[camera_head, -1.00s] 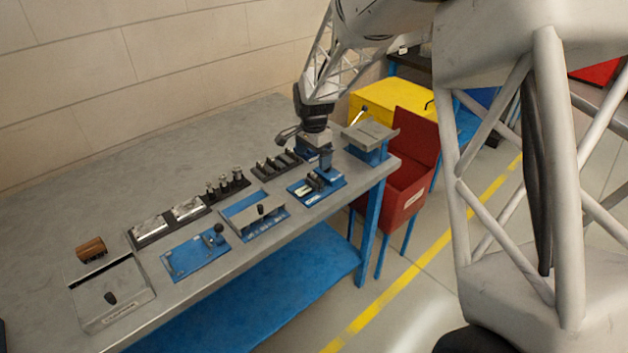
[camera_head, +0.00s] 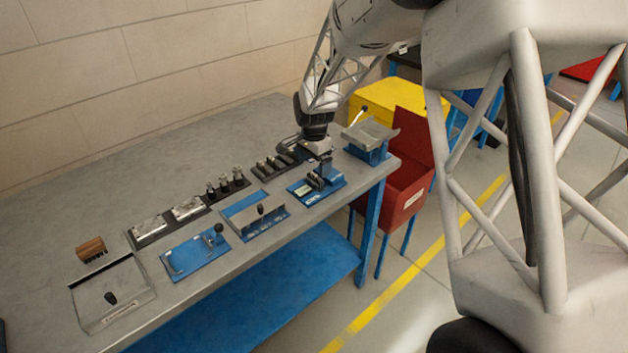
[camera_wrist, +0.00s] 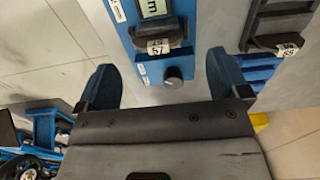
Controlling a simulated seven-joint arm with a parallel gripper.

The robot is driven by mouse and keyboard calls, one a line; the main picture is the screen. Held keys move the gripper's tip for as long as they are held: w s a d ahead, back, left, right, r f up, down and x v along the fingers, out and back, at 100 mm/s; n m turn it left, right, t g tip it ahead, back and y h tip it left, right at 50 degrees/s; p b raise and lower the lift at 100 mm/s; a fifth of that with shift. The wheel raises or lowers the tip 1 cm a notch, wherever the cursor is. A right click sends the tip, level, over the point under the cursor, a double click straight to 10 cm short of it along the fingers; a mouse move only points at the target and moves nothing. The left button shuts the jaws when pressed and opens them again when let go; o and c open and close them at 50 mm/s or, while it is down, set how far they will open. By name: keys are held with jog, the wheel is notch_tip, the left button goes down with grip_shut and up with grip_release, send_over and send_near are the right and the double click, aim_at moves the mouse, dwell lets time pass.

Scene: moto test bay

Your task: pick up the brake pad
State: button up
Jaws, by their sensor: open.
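A dark pad with a white number tag, which looks like a brake pad (camera_wrist: 160,48), sits in a blue gauge fixture (camera_wrist: 142,70) with a small display and a black knob. A second tagged dark pad (camera_wrist: 280,42) sits in a dark rack (camera_wrist: 262,22) at upper right of the wrist view. I cannot tell which one the task means. My gripper (camera_wrist: 163,80) is open and empty. Its blue fingertips are spread below the first pad in the wrist view, apart from it. In the head view my gripper (camera_head: 322,166) is just above the blue gauge fixture (camera_head: 316,188).
The rack of dark pads (camera_head: 274,166) stands behind left of the gauge. A grey-topped blue stand (camera_head: 369,135) is close on the right. A red bin (camera_head: 405,195) stands beyond the grey bench's (camera_head: 200,105) right end. Blue fixtures and trays line the bench leftward.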

aim_at(314, 174)
jog(key=shift+f, duration=2.55)
jog(key=shift+c, duration=0.4)
jog(key=c, duration=1)
jog(key=shift+r, duration=0.1)
jog(key=shift+c, duration=0.2)
jog(key=shift+r, duration=0.8)
notch_tip(314, 174, up, 2)
jog(key=shift+s+r, duration=0.1)
jog(key=s+d, duration=0.2)
jog(key=s, duration=0.5)
jog(key=s+d+r, duration=0.1)
jog(key=s+d, duration=0.1)
jog(key=s, duration=0.6)
jog(key=shift+d, duration=0.4)
jog(key=shift+s, duration=0.1)
